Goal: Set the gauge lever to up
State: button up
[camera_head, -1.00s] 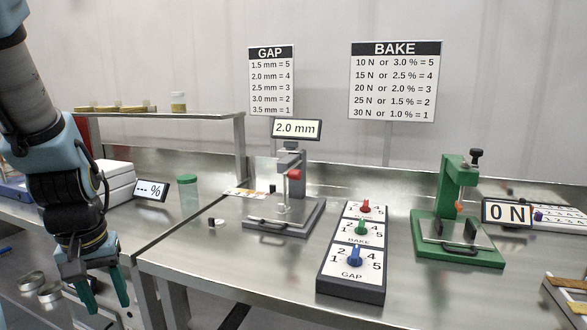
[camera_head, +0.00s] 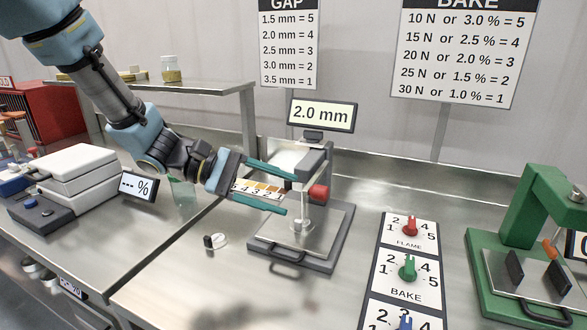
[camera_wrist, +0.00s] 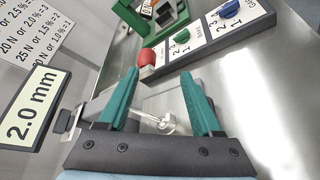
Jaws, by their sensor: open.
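The gauge (camera_head: 300,238) is a grey stand with a clear plate and a front handle. Its display (camera_head: 321,115) reads 2.0 mm. The lever's red knob (camera_head: 318,193) is on the right side of the gauge, below its head; the lever's arm is hard to make out. My gripper (camera_head: 291,195) is open, its teal fingers pointing right toward the knob from the left, with nothing between them. In the wrist view, the red knob (camera_wrist: 146,57) lies beyond the fingertips, nearer the left finger. The display (camera_wrist: 33,108) is at left.
A dial panel (camera_head: 385,262) with red, green and blue knobs stands right of the gauge. A green press (camera_head: 522,225) is farther right. A coloured chart strip (camera_head: 247,188) lies behind my gripper. A small black-and-white item (camera_head: 214,242) lies left of the gauge. The bench front is clear.

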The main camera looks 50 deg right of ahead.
jog(key=shift+d+r, duration=0.5)
jog(key=shift+d, duration=0.15)
jog(key=shift+d+h, duration=0.25)
jog(key=shift+h, duration=0.05)
jog(key=p+x, duration=0.3)
jog(key=x, duration=0.7)
jog(key=shift+s, duration=0.15)
grip_shut()
jog(key=shift+a, duration=0.1)
